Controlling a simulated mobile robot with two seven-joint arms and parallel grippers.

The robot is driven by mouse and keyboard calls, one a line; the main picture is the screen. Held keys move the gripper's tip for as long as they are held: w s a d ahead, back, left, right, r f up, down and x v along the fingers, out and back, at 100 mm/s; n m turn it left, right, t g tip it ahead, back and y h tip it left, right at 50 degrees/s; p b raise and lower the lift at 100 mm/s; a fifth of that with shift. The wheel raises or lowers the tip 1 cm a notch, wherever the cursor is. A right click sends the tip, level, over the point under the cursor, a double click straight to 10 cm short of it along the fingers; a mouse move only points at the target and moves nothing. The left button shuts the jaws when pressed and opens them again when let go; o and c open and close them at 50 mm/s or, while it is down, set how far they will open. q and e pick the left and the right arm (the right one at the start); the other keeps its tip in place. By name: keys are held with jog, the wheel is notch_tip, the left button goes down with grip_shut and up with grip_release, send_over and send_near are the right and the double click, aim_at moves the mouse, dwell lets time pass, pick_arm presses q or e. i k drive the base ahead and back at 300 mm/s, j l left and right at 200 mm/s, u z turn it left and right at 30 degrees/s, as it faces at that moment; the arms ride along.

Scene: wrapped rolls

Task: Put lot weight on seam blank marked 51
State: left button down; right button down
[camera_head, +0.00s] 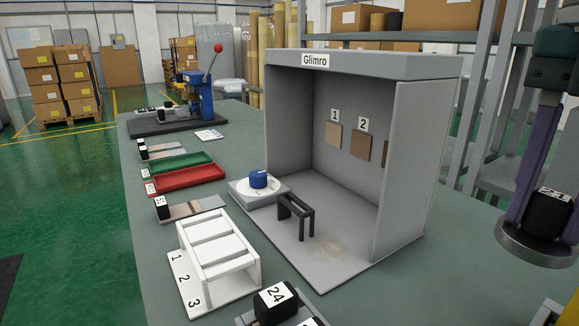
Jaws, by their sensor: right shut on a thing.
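My right gripper (546,214) is at the right edge, its purple fingers shut around a black block with a white label that seems to read 21. A round grey disc (515,238) shows under this block, and both are above the bench. I cannot tell surely whether the held piece is the lot weight. At the left, a flat grey and brown blank (194,209) has a black block (162,209) at its end; its label is too small to read surely. Another such strip (166,151) lies farther back. A black block marked 24 (270,306) is at the front. My left gripper is out of view.
A grey booth (410,170) labelled Glimro stands mid-bench. A blue piece (258,179) sits on a round white plate before it, beside a black stand (297,213). A white rack (217,245), red tray (188,180), green tray (181,164) and blue press (199,95) line the left.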

aim_at(191, 207)
jog(key=i+j, duration=0.2)
jog(key=j, duration=0.15)
jog(key=i+j+z, duration=0.1)
jog(key=i+j, duration=0.3)
jog(key=j, duration=0.3)
jog(key=i+j+z, duration=0.1)
jog(key=j, duration=0.25)
jog(key=i+j, duration=0.25)
jog(key=i+j+z, duration=0.1)
jog(key=j, duration=0.35)
jog(key=i+j, duration=0.25)
jog(key=j, duration=0.15)
